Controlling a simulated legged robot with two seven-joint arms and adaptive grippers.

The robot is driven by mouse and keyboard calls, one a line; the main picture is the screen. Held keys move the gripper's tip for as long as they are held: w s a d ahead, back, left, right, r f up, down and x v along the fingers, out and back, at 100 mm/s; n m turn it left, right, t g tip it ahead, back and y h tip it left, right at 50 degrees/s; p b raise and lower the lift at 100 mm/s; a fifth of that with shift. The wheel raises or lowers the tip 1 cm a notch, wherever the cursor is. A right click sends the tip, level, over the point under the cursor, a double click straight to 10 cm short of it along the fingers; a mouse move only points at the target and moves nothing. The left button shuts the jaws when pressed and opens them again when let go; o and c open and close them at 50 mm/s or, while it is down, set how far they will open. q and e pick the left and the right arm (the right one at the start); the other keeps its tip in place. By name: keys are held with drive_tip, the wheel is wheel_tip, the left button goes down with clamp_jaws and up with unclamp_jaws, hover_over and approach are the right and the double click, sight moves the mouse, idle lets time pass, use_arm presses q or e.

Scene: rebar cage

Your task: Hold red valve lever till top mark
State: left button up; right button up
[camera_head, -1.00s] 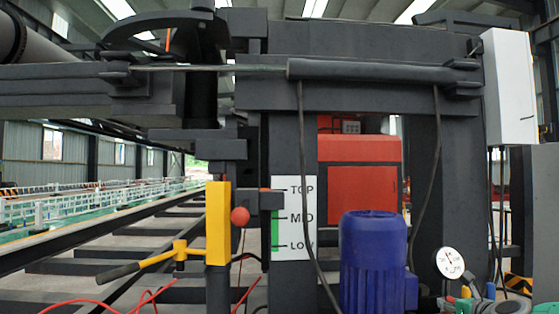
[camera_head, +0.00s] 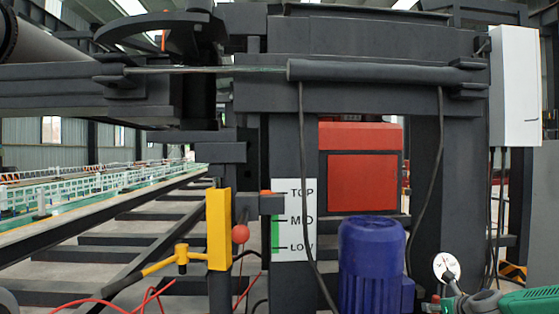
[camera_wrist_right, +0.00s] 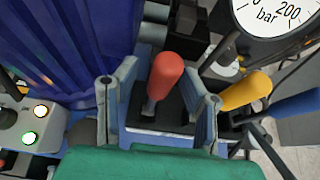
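The red valve lever (camera_wrist_right: 165,72) stands up from a black base in the right wrist view. My right gripper (camera_wrist_right: 160,100) is open, with one finger on each side of the lever; the fingers look apart from it. In the head view my right gripper (camera_head: 448,300) is at the lower right, under the pressure gauge (camera_head: 446,266). The white scale plate (camera_head: 296,233) shows TOP, MID and LOW. A green bar (camera_head: 275,236) on it spans from about MID down to LOW. My left gripper is not in view.
A blue motor (camera_head: 371,262) stands left of my right gripper. A yellow handle (camera_wrist_right: 246,90) is right of the lever, and a panel with lit buttons (camera_wrist_right: 30,125) is at the left. A yellow post (camera_head: 218,230) and red ball knob (camera_head: 240,234) are beside the scale.

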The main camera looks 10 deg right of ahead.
drive_tip(key=shift+r, duration=0.15)
drive_tip(key=shift+s+r, duration=0.1)
drive_tip(key=d+p+v, duration=0.1)
drive_tip(key=p+v, duration=0.3)
drive_tip(key=v, duration=0.4)
drive_tip(key=shift+s+a+r+p, duration=0.3)
drive_tip(key=shift+s+a+p, duration=0.05)
drive_tip(key=shift+a+p, duration=0.05)
drive_tip(key=shift+a+f, duration=0.1)
